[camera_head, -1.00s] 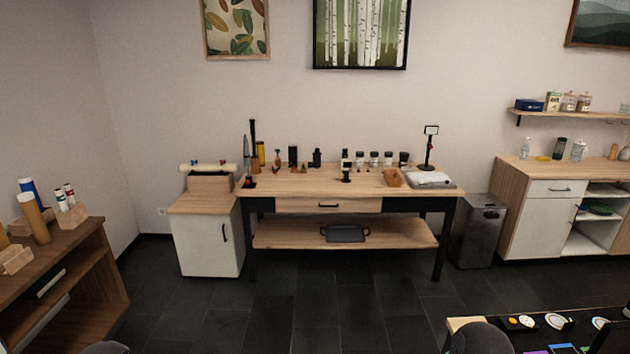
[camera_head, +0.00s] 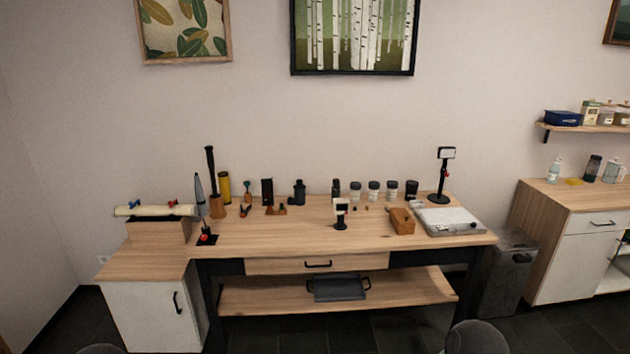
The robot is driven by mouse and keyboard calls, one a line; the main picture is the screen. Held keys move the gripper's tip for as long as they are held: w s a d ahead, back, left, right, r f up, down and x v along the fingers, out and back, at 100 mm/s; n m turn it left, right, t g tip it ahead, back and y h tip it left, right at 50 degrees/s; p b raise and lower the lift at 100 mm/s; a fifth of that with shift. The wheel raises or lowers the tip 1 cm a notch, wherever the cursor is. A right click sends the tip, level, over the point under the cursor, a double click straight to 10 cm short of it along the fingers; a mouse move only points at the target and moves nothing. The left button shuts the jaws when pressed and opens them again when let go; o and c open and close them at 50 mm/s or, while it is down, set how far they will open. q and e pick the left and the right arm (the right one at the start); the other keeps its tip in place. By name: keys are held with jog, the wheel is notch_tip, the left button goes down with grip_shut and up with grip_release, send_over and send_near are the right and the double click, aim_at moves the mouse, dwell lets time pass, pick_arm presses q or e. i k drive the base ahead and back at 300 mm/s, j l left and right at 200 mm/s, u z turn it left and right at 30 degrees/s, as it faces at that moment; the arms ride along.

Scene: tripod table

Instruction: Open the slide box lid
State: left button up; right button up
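A wooden work table (camera_head: 270,240) stands ahead against the wall. A small wooden box (camera_head: 402,222) sits toward the right of its top; it may be the slide box, but it is too small here to tell how its lid lies. A flat grey-white device (camera_head: 448,221) lies just right of it. Neither of my grippers is in view; only dark rounded parts of me show at the bottom edge.
A black stand (camera_head: 443,178) rises behind the flat device. Several jars and dark holders line the table's back. A small stand (camera_head: 341,214) is mid-table. A white cabinet (camera_head: 150,310) adjoins at left; a grey bin (camera_head: 508,275) stands at right. The front tabletop is mostly clear.

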aim_at(403, 219)
jog(key=i+l+u, duration=0.2)
jog(key=i, duration=0.35)
jog(key=i+l+u, duration=0.25)
jog(key=i, duration=0.25)
jog(key=i+l+u, duration=0.2)
jog(key=i+l, duration=0.2)
jog(key=i, duration=0.1)
